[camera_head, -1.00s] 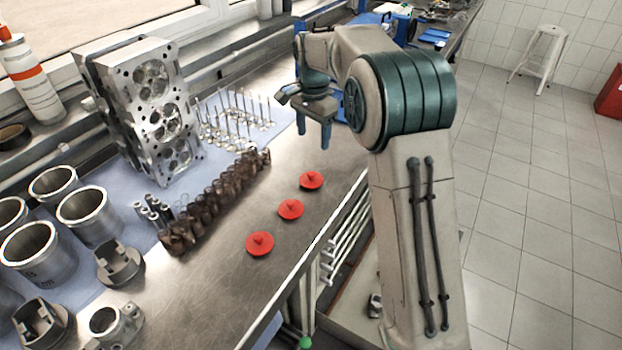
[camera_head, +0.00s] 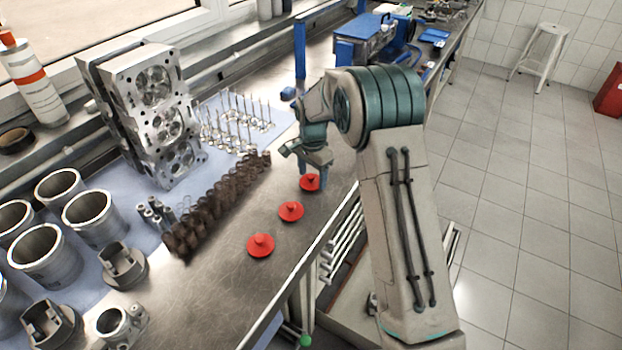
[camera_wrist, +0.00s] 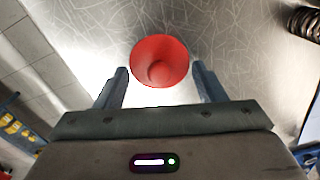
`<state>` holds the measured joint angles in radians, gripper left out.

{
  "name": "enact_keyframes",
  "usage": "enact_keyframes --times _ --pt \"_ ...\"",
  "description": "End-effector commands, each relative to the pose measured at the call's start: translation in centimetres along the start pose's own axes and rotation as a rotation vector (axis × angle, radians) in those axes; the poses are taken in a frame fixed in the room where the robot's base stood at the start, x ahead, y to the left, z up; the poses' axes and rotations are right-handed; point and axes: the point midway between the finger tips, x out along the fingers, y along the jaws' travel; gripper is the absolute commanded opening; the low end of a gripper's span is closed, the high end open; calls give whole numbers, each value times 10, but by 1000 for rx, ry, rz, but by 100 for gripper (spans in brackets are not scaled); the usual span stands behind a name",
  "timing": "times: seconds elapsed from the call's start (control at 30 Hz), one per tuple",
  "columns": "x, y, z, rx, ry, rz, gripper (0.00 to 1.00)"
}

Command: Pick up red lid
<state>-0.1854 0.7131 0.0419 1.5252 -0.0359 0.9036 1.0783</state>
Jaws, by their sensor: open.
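Three red lids lie in a row on the metal workbench: a near lid (camera_head: 260,246), a middle lid (camera_head: 291,211) and a far lid (camera_head: 310,183). Each has a small raised knob. In the wrist view one red lid (camera_wrist: 160,60) shows between and just beyond the open fingertips (camera_wrist: 160,80). It is not gripped. I cannot tell the exact height of the fingertips above the bench.
A row of dark springs (camera_head: 215,205) stands left of the lids. Behind are upright valves (camera_head: 238,125) and a cylinder head (camera_head: 160,115). Metal cylinder liners (camera_head: 95,218) stand at the left. The bench around the lids is clear.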

Motion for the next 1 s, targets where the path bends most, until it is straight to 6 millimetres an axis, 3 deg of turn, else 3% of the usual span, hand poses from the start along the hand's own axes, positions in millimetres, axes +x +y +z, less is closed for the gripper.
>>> enact_keyframes --times 0.3,0.4,0.43,0.77,1.0 --pt "8 0 0 -1 0 -1 64" --pt "8 0 0 -1 0 -1 39" --pt "8 0 0 -1 0 -1 38" --pt "6 0 0 -1 0 -1 37" --pt "-15 -1 0 -1 2 -5 37"
